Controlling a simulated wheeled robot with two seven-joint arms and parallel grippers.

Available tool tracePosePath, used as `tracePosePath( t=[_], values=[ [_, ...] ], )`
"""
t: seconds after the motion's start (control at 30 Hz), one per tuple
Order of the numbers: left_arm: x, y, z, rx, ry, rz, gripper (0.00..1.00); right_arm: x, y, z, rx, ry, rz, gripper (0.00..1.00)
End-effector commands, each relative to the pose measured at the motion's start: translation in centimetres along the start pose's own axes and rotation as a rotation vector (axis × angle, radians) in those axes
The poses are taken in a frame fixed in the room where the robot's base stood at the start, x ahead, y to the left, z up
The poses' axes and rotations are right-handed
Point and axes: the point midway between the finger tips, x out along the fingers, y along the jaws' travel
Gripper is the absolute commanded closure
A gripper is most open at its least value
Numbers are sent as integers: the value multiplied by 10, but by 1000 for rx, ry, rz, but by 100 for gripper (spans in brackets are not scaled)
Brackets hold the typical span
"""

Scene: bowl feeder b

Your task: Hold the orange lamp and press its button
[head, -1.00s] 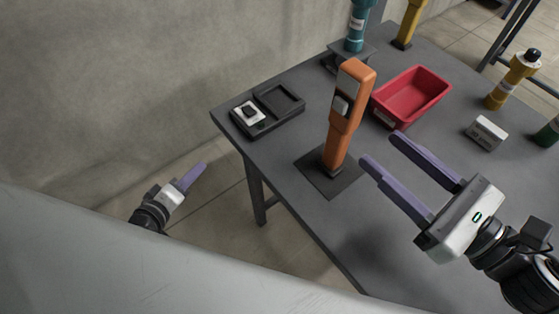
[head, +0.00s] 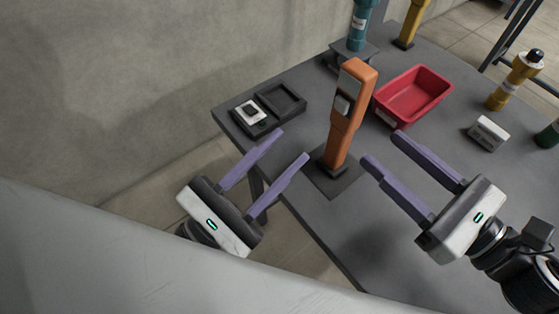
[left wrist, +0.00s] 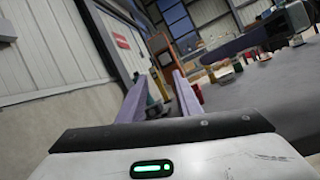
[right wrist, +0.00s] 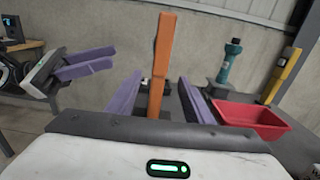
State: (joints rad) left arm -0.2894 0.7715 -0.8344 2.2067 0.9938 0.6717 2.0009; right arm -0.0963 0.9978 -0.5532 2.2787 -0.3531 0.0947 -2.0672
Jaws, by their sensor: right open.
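The orange lamp (head: 343,130) stands upright on a dark square base plate (head: 335,183) near the table's near edge. A pale button (head: 342,105) is on its side facing left in the head view. My right gripper (head: 382,148) is open, to the right of the lamp, its fingers pointing toward it. In the right wrist view the lamp (right wrist: 162,60) rises between the two fingertips, apparently untouched. My left gripper (head: 293,145) is open and empty, left of the lamp by the table edge, and apart from it. It also shows in the right wrist view (right wrist: 113,58).
A black tray (head: 283,101) with a white-and-black item (head: 250,112) lies at the table's left corner. A red bin (head: 412,95) stands behind the lamp. A teal lamp (head: 358,25), yellow lamps (head: 515,80) and a small white box (head: 487,133) stand farther off.

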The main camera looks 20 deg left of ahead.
Motion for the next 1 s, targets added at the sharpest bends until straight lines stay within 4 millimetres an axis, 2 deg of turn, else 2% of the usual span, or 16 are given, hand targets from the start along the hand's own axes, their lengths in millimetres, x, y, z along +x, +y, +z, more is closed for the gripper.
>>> tracePosePath(
  t=[0.13, 0.37, 0.8, 1.0],
  values=[
    [-7, -9, 10, -91, -5, -9, 69, 1, 0, 0, 0, -1, 0, 53],
    [-8, -11, 11, -105, -5, -9, 69, 15, -1, 1, -2, -4, -1, 53],
    [-8, -10, 11, -102, -4, -9, 69, 77, 0, 2, -1, -4, 0, 53],
    [-8, -10, 11, -102, -4, -9, 69, 97, 0, 1, 0, -2, -1, 53]
  ],
)
